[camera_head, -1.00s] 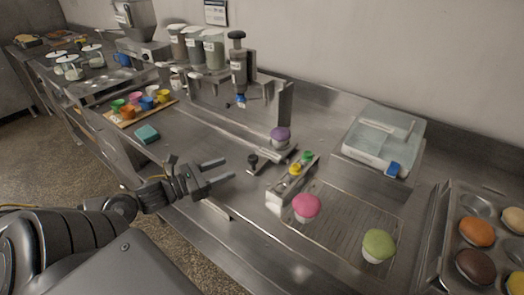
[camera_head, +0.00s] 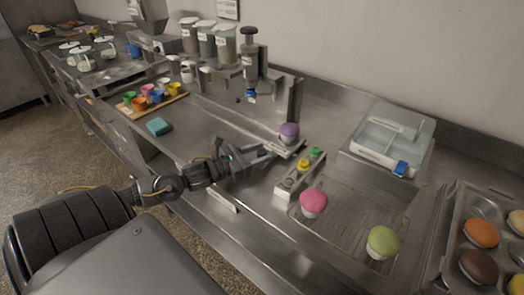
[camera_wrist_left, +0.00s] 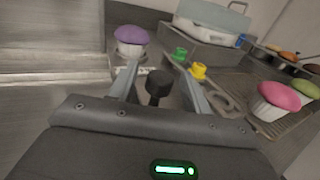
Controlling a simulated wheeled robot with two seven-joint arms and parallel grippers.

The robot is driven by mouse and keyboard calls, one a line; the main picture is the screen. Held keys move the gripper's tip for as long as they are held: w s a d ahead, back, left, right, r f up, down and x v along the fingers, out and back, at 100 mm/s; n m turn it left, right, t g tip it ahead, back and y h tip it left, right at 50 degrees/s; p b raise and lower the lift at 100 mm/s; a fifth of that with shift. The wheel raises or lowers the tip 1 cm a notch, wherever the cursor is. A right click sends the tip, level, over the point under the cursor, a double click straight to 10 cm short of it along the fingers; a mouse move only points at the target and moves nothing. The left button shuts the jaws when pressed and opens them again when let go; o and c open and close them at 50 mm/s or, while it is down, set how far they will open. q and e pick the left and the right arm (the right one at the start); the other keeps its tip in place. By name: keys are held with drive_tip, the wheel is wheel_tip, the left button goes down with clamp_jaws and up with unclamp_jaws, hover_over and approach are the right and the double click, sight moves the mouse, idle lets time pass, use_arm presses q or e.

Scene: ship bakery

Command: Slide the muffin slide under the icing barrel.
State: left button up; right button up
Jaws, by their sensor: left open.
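The muffin slide (camera_head: 291,149) is a small metal carriage on the counter, holding a purple-topped muffin (camera_head: 289,131). In the left wrist view the muffin (camera_wrist_left: 131,36) stands just ahead of the left finger. The slide's black knob (camera_wrist_left: 158,82) shows between my fingers; the gripper hides it in the head view. My left gripper (camera_head: 270,149) is open, with its fingers on either side of the knob; I cannot tell whether they touch it. The icing barrel (camera_head: 250,62) hangs upright on its metal stand, with a blue nozzle, up and left of the muffin.
Pink (camera_head: 313,202) and green (camera_head: 382,241) muffins stand on a wire rack (camera_head: 342,236). A muffin tin (camera_head: 448,236) is at far right.

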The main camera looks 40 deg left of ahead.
use_arm(q)
drive_tip(key=shift+w+d, duration=0.25)
drive_tip(key=shift+w, duration=0.3)
clamp_jaws()
